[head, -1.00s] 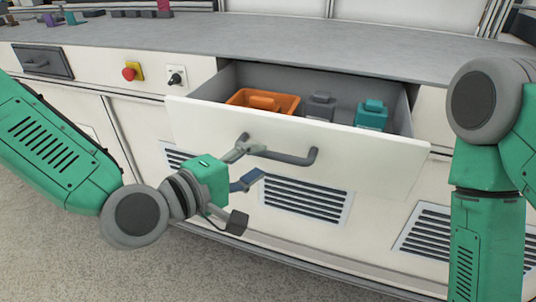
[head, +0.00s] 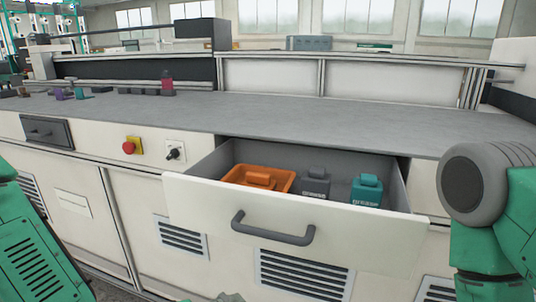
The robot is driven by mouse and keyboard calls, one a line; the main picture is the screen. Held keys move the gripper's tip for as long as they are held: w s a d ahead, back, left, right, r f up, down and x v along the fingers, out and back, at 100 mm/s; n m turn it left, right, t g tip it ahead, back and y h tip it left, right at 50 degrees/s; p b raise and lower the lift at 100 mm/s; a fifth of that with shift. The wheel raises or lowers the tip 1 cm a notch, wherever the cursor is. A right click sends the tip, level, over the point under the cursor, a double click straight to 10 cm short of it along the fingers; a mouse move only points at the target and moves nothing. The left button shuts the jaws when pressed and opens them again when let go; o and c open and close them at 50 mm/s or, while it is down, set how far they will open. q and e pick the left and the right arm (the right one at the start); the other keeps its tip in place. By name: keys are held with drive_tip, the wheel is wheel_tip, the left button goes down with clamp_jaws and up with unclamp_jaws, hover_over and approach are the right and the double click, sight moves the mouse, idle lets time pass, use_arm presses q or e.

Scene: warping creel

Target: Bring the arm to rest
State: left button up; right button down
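My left arm (head: 40,250) shows at the lower left edge. A small grey bit at the bottom edge, below the drawer, may be part of my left gripper; its fingers are out of view. My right arm (head: 490,230) hangs at the right edge, and its gripper is out of view. The white drawer (head: 340,225) stands open, and its grey bar handle (head: 272,232) is free, with nothing on it.
The drawer holds an orange tray (head: 232,180) with an orange block, a grey block (head: 315,184) and a teal block (head: 367,190). The grey worktop (head: 300,120) above is mostly clear. A red stop button (head: 128,147) and a rotary switch (head: 174,151) sit left of the drawer.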

use_arm(q)
drive_tip(key=s+a+f+m+g+y+b, duration=0.15)
drive_tip(key=s+a+f, duration=0.3)
drive_tip(key=f, duration=0.45)
drive_tip(key=s+a+f+m+g+y, duration=0.25)
drive_tip(key=s+f, duration=0.25)
drive_tip(key=f, duration=0.4)
drive_tip(key=s+a+f+m+g+y+b, duration=0.1)
drive_tip(key=s+a+f+m+g+y, duration=0.1)
drive_tip(key=s+a+f, duration=0.2)
drive_tip(key=s+a+f+m+g+y+b, duration=0.1)
drive_tip(key=s+a+f+m+g+y, duration=0.1)
drive_tip(key=a, duration=0.7)
drive_tip(key=s+f+m, duration=0.1)
drive_tip(key=s+f, duration=0.1)
drive_tip(key=s, duration=0.1)
drive_tip(key=shift+s+a+f, duration=0.2)
drive_tip(key=shift+s+a, duration=0.2)
drive_tip(key=shift+w, duration=0.15)
